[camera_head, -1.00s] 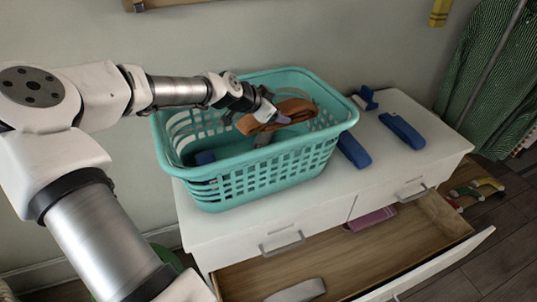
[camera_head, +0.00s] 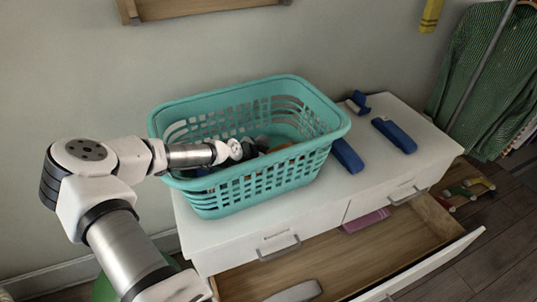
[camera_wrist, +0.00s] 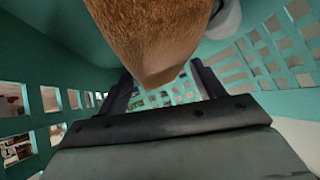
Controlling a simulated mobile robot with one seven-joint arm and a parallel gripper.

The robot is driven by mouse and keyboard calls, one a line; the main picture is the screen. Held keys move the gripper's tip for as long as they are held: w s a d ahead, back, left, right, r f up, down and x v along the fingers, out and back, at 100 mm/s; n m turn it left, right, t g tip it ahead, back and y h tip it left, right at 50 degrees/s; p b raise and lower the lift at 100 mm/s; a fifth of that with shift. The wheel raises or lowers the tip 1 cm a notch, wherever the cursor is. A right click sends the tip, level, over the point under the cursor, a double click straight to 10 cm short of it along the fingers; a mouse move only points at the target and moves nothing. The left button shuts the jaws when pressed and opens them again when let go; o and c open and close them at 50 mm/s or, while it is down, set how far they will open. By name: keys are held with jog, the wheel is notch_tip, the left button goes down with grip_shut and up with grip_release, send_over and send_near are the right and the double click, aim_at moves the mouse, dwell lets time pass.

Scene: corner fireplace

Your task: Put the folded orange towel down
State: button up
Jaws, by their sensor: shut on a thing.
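The folded orange towel (camera_wrist: 155,40) is inside the teal laundry basket (camera_head: 335,130), seen close up in the wrist view. In the head view only a small orange part (camera_head: 280,147) shows above the near wall. My gripper (camera_wrist: 163,88) is shut on the towel, its two dark fingers either side of it. In the head view my gripper reaches into the basket from the left, and the fingertips are hidden there. I cannot tell whether the towel touches the basket floor.
The basket stands on a white dresser (camera_head: 355,192). Blue items (camera_head: 395,134) lie to its right, one (camera_head: 347,155) close against it. The drawer (camera_head: 340,258) below is open, holding a pink cloth (camera_head: 366,220) and a pale one (camera_head: 296,291). A wall stands behind.

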jog(key=shift+f, duration=0.55)
jog(key=o, duration=1.3)
jog(key=shift+r, duration=0.15)
jog(key=b+v, duration=0.1)
jog(key=v, duration=0.3)
jog(key=b+v, duration=0.1)
jog(key=v, duration=0.3)
jog(key=shift+w+d+r, duration=0.15)
jog(key=shift+r, duration=0.2)
